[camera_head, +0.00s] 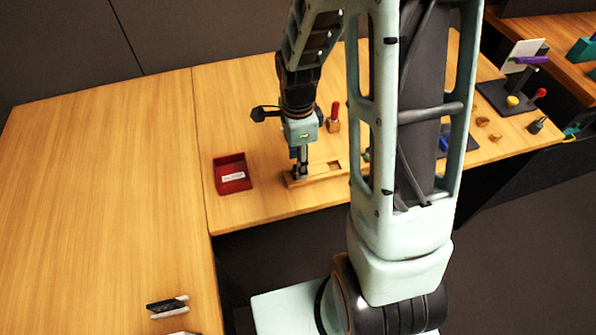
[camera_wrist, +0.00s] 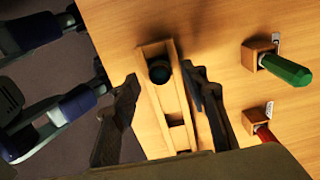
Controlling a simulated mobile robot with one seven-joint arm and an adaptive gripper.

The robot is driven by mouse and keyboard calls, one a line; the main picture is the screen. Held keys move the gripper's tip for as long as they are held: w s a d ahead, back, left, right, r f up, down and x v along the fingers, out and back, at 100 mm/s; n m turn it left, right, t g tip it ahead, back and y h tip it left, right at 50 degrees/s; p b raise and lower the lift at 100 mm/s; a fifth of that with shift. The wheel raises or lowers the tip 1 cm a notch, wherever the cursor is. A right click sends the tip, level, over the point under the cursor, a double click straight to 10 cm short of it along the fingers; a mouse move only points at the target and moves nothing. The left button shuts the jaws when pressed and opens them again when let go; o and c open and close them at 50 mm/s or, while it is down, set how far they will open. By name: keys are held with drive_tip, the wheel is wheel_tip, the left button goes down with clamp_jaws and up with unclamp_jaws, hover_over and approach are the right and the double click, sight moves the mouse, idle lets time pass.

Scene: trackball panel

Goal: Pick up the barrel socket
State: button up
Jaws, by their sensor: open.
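The barrel socket (camera_wrist: 158,73) appears to be the dark, round-topped cylinder standing in one end of a narrow wooden rack (camera_wrist: 177,103) in the wrist view. The rack has empty square recesses beside it. My gripper (camera_wrist: 160,76) is open, with one black finger on each side of the socket and rack; I cannot tell whether either finger touches. In the head view my gripper (camera_head: 299,168) points down over the left end of the rack (camera_head: 318,173), and the socket is hard to separate from the dark fingers.
A red open tray (camera_head: 233,184) with a white label stands left of the rack. Wooden blocks hold a green-handled tool (camera_wrist: 288,69) and a red-handled tool (camera_wrist: 265,133). Other fixtures, including a yellow knob (camera_head: 513,101), are at the right. The left table (camera_head: 105,190) is mostly clear.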

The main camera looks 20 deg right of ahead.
drive_tip(key=shift+f, duration=1.3)
drive_tip(key=shift+c, duration=0.6)
clamp_jaws()
